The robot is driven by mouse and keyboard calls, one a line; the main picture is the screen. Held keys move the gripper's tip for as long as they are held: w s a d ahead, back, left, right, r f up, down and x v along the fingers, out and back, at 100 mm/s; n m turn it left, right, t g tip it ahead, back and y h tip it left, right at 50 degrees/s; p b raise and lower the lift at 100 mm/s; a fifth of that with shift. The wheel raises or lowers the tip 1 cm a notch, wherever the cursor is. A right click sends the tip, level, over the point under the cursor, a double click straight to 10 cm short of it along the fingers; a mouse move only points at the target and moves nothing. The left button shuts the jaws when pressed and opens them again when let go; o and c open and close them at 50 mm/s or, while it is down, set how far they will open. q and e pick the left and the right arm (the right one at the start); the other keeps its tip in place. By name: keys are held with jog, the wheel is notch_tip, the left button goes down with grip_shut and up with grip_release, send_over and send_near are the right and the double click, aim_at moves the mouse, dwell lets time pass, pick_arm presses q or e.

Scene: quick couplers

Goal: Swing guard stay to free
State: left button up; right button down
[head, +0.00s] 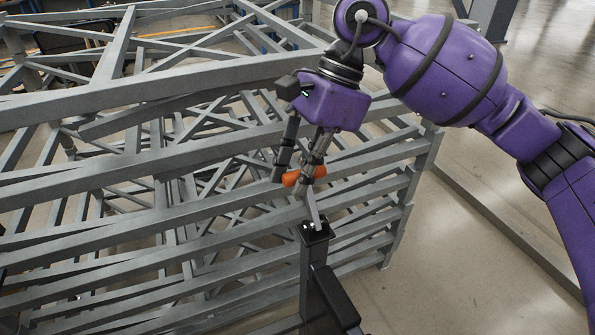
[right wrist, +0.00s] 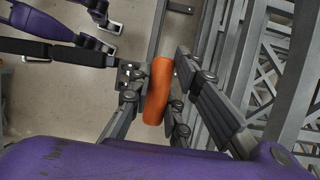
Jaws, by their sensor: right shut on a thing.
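The guard stay (head: 313,207) is a flat grey bar that rises at a slant from the top of a dark square post (head: 315,238). An orange grip (right wrist: 158,92) sits at its upper end and also shows in the head view (head: 291,178). My right gripper (head: 303,172) is shut on this orange grip, its fingers on either side. In the right wrist view the fingers (right wrist: 160,98) partly hide the post head. Purple parts with grey finger-like ends, probably my left gripper (right wrist: 108,35), show at the upper left there; their opening is unclear.
A grey barred frame (head: 150,210) fills the left and middle of the head view, close beside my right gripper. A black bar (head: 338,300) runs from the post toward the bottom. The floor (head: 450,270) at the right is clear.

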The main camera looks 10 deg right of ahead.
jog(key=shift+d+f, duration=0.35)
jog(key=shift+f, duration=0.2)
jog(key=c, duration=1.8)
grip_release()
jog(key=shift+o, duration=0.9)
jog(key=shift+d, duration=0.15)
jog(key=shift+w, duration=0.1)
jog(key=shift+r, duration=0.1)
jog(key=v, duration=1.2)
